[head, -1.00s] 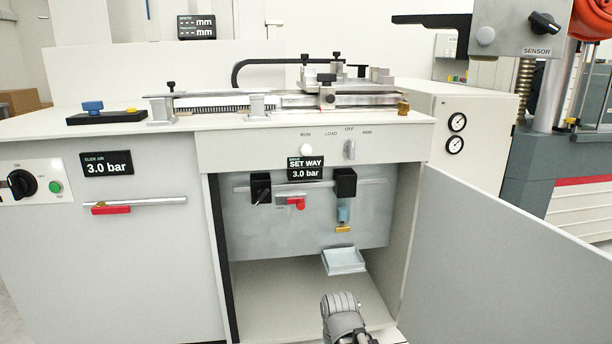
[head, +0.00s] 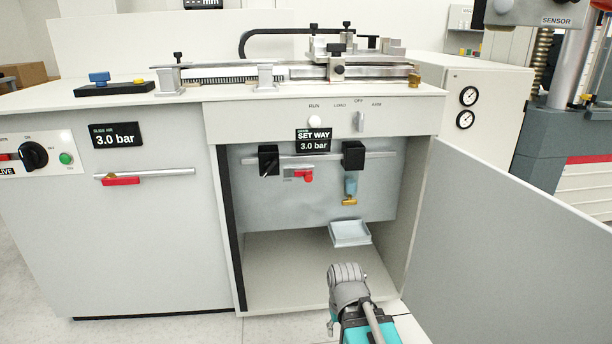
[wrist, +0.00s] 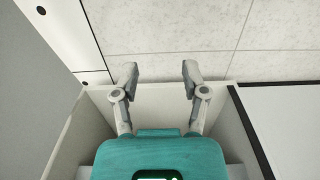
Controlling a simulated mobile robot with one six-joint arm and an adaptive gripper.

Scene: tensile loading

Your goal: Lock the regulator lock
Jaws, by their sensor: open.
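Inside the open cabinet, two black blocks hang on a grey pipe. The left black block (head: 268,160) has a small dark lever or knob on its front. The right black block (head: 353,155) has a blue bowl (head: 351,185) and a brass fitting below it. A red valve handle (head: 305,176) sits between them. I cannot tell which part is the regulator lock. My gripper (wrist: 158,72) is open and empty in the wrist view, its fingers apart above the cabinet edge and floor. My arm shows at the bottom of the head view, below and apart from these parts.
The open cabinet door (head: 520,240) stands on the right. A small grey tray (head: 350,233) is below the blue bowl. The cabinet floor (head: 290,270) is clear. A red-handled valve (head: 121,181) is on the left front panel. The SET WAY display (head: 313,141) reads 3.0 bar.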

